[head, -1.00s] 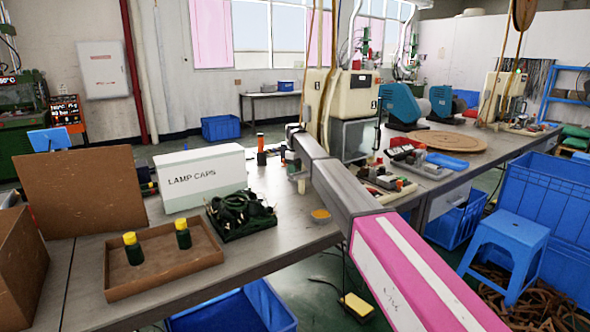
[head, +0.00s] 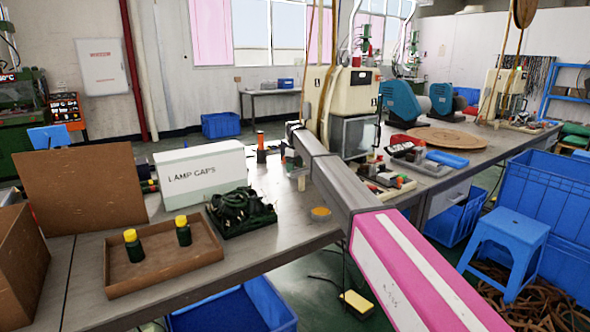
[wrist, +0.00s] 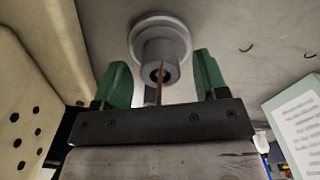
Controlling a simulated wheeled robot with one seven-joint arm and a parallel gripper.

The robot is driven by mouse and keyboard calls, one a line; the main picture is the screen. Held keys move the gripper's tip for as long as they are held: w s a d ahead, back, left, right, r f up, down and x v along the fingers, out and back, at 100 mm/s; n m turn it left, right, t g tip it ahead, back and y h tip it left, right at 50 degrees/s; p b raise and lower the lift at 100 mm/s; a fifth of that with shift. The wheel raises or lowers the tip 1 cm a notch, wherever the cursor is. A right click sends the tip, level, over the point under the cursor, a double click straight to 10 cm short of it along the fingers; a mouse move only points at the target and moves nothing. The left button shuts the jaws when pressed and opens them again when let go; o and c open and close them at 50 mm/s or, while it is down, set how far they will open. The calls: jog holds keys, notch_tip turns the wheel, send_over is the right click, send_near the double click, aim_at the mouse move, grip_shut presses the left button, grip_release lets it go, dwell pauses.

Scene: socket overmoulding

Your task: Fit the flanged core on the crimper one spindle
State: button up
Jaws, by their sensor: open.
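In the wrist view, my gripper (wrist: 160,80) is open, with one green finger on each side. A grey flanged core (wrist: 160,45) is between and just beyond the fingers, its wide flange against or close to a pale machine face and its narrower collar toward me. A thin brownish rod shows at the collar's mouth and runs down between the fingers; I cannot tell whether it is the spindle. Neither finger clearly touches the core. In the head view, my arm reaches toward the cream crimper (head: 346,92); my gripper and the core cannot be made out there.
A white lamp caps box (head: 200,176), a dark green tangled pile (head: 240,212) and a brown tray (head: 165,262) with two yellow-capped bottles stand on the left bench. Small parts crowd the bench right of my arm. A perforated cream panel (wrist: 28,110) is close on the wrist view's left.

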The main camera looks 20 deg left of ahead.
notch_tip(320, 180, up, 10)
dwell(0.4)
jog(key=shift+s+f, duration=0.1)
